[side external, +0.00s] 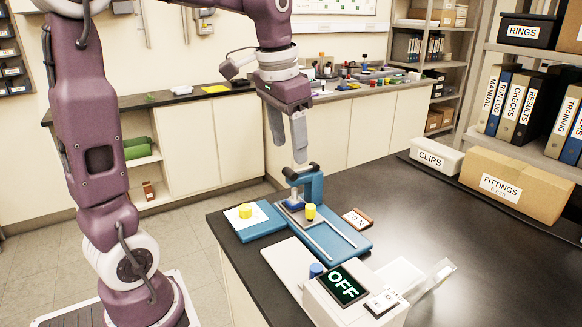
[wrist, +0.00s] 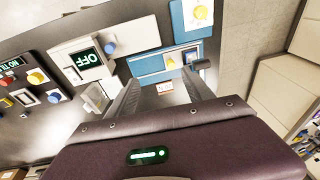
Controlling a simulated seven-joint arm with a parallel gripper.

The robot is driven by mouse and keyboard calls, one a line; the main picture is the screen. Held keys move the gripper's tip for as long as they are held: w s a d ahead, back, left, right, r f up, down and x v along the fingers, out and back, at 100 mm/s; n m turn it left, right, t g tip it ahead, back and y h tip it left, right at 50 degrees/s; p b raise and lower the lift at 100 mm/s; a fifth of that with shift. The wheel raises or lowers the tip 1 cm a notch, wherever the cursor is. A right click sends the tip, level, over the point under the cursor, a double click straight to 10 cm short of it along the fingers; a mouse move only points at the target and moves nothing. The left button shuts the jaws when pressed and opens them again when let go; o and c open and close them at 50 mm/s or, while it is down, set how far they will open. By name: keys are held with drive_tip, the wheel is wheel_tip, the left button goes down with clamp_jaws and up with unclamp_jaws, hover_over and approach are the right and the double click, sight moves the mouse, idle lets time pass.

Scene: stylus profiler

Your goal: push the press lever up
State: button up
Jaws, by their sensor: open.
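The blue press (side external: 316,187) stands on the near part of the dark bench. Its black lever (side external: 288,172) sits at the top of the press; whether it is raised or lowered is hard to tell. In the wrist view, the lever (wrist: 203,64) shows just beyond the right fingertip, beside the blue press body (wrist: 190,54). My gripper (side external: 289,152) is open and empty, pointing down just above the lever, with one fingertip very close to it. Contact cannot be made out. The gripper's two fingers (wrist: 160,78) are spread in the wrist view.
A yellow knob (side external: 311,211) stands on the press base. A blue-edged plate with a yellow knob (side external: 245,211) lies to its left. A box with an OFF display (side external: 343,285) stands in front. A small card (side external: 357,218) lies right of the press.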

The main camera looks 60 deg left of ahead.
drive_tip(key=g, duration=0.2)
hover_over(290, 170)
drive_tip(key=shift+h, duration=0.4)
wheel_tip(290, 170, down, 6)
drive_tip(key=shift+a+r, duration=0.1)
wheel_tip(290, 170, down, 7)
drive_tip(key=shift+r, duration=0.1)
clamp_jaws()
